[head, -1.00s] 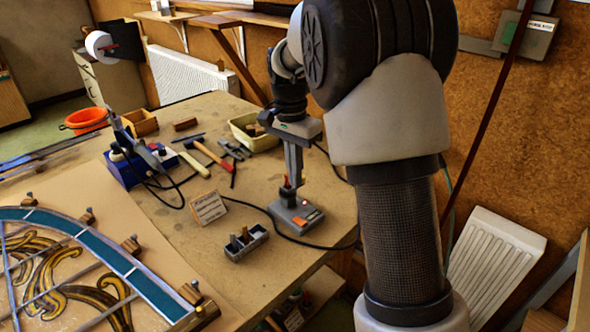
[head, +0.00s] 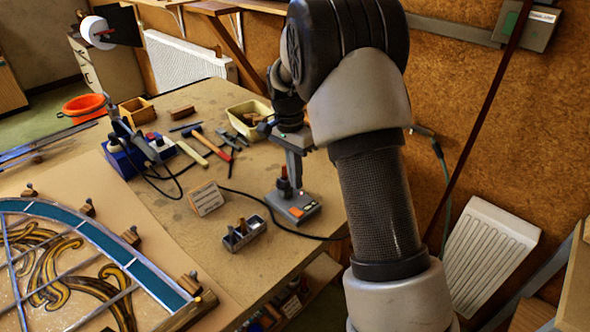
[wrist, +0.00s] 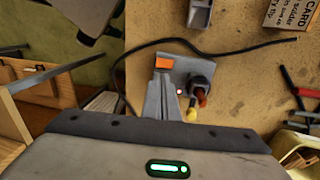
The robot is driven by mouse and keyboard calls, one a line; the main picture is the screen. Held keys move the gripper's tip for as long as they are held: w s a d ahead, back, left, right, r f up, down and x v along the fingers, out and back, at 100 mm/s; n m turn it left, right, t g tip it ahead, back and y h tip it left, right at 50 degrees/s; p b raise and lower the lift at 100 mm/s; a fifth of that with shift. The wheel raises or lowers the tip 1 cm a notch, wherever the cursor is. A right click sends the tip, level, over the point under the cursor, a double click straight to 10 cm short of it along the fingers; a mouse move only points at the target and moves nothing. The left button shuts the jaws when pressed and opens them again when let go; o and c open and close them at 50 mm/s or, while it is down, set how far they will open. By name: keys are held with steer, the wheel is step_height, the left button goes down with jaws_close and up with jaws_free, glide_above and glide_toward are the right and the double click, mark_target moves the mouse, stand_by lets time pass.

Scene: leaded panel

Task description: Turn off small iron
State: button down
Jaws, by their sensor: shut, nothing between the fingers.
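A small grey unit (head: 284,211) with an orange switch (head: 297,212) sits near the right edge of the workbench (head: 210,258). A dark, red-banded iron handle (head: 284,186) stands upright on it. A small light glows on the unit. In the wrist view the orange switch (wrist: 163,63) shows just beyond the fingertips, and the iron's dark, red and yellow parts (wrist: 200,92) are to their right. My gripper (head: 297,186) is shut and empty, pointing down over the unit. It also shows in the wrist view (wrist: 161,78). I cannot tell whether it touches the unit.
A black cable runs from the unit. A grey holder (head: 245,235) and a cardboard sign (head: 206,199) stand to its left. A blue station (head: 127,160), hammers and pliers (head: 230,140) and a cream tray (head: 247,118) lie farther back. The leaded panel (head: 85,265) is at lower left.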

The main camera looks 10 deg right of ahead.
mark_target(300, 212)
steer(key=f, duration=0.6)
steer(key=s+f, duration=0.1)
steer(key=f, duration=0.1)
steer(key=shift+d+f, duration=0.3)
steer(key=shift+f, duration=0.1)
